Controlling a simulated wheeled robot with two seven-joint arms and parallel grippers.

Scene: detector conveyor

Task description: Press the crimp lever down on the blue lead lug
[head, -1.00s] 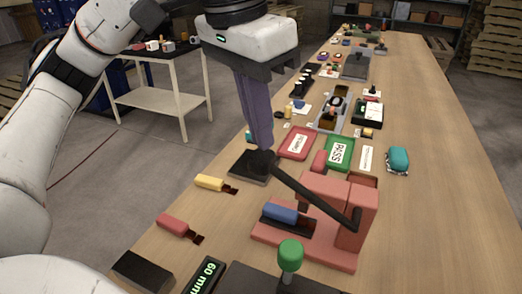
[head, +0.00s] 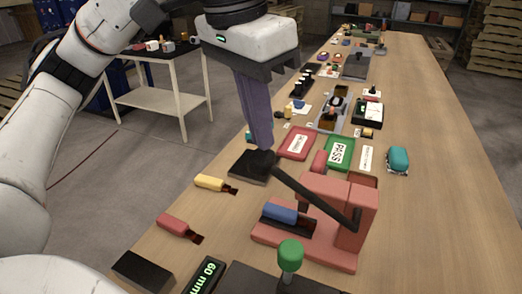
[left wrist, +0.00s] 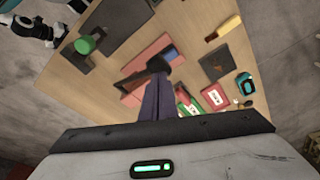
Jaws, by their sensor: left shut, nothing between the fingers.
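The red crimp press (head: 365,205) stands on the bench with the blue lead lug (head: 280,212) lying in its dark slot. Its black crimp lever (head: 315,197) slants up from the press toward the left and ends in a black knob. My left gripper (head: 260,148) points down with its purple fingers shut and empty. The fingertips are at the lever's knob and appear to touch it; the exact contact is hidden. The left wrist view also shows the fingers (left wrist: 157,90) over the knob, with part of the blue lug (left wrist: 171,54) beyond. My right gripper is not in view.
A yellow lug (head: 209,183) and a red lug (head: 173,225) lie left of the press. A green-knobbed lever (head: 290,255) stands in front. Red (head: 297,143) and green PASS (head: 340,152) trays lie behind.

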